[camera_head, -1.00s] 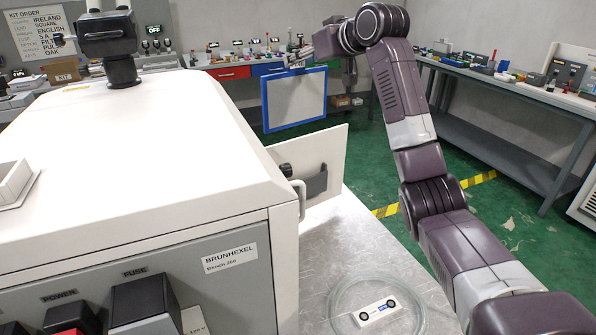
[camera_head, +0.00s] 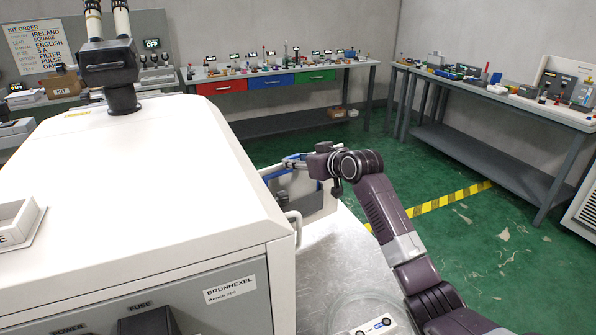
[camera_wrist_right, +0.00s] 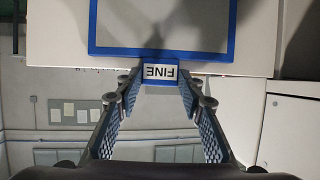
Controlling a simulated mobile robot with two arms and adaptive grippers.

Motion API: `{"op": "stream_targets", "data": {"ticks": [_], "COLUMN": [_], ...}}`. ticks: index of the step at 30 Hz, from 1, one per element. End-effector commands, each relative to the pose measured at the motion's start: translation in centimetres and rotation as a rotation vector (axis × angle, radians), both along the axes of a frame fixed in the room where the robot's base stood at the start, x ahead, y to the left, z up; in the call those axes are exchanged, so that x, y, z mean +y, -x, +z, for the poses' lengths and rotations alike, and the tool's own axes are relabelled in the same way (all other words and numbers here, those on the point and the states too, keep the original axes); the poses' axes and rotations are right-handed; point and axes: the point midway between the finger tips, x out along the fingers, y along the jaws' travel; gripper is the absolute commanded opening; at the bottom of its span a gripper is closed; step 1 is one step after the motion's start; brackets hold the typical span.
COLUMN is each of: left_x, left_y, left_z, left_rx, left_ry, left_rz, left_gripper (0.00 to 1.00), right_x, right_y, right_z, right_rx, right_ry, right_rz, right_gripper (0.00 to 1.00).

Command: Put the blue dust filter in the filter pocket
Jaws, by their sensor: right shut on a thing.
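The blue dust filter (camera_wrist_right: 160,25) is a flat grey panel in a blue frame, with a tab reading "FINE" in the right wrist view. My right gripper (camera_wrist_right: 160,82) is shut on that tab. In the head view my right gripper (camera_head: 292,162) is beside the machine at the open white door. Only parts of the filter's blue edge (camera_head: 274,175) show there, by the door. I cannot tell whether the filter touches the door or a pocket; the filter pocket is not clearly seen. My left gripper is not in view.
The large white machine (camera_head: 140,180) fills the left. Its open white door (camera_head: 316,205) stands out from its side. A round clear dish (camera_head: 368,312) with a small white part lies on the metal top (camera_head: 335,250).

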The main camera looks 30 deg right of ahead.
Motion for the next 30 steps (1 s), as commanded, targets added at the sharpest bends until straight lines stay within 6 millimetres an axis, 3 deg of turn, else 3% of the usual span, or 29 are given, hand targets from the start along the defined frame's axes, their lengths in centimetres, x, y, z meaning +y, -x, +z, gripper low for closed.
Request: {"op": "stream_targets", "data": {"ticks": [8, 18, 19, 23, 30], "left_x": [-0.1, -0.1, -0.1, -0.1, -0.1], "left_y": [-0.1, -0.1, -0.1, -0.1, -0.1], "left_z": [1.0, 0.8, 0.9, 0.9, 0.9], "left_rx": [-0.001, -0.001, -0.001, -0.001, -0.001], "left_ry": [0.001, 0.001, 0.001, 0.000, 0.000], "left_rz": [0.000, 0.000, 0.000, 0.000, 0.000], "left_gripper": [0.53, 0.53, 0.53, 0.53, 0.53], "right_x": [0.1, 0.0, 0.0, 0.0, 0.0], "right_y": [0.0, 0.0, 0.0, 0.0, 0.0], "right_z": [-3.8, -4.2, -4.2, -4.2, -4.1], "right_rx": [0.003, 0.001, 0.002, 0.002, 0.002], "right_ry": [-0.001, 0.000, 0.000, 0.000, 0.000], "right_rz": [0.001, 0.000, 0.000, 0.000, 0.000], "right_gripper": [0.00, 0.00, 0.39, 0.53, 0.53]}}
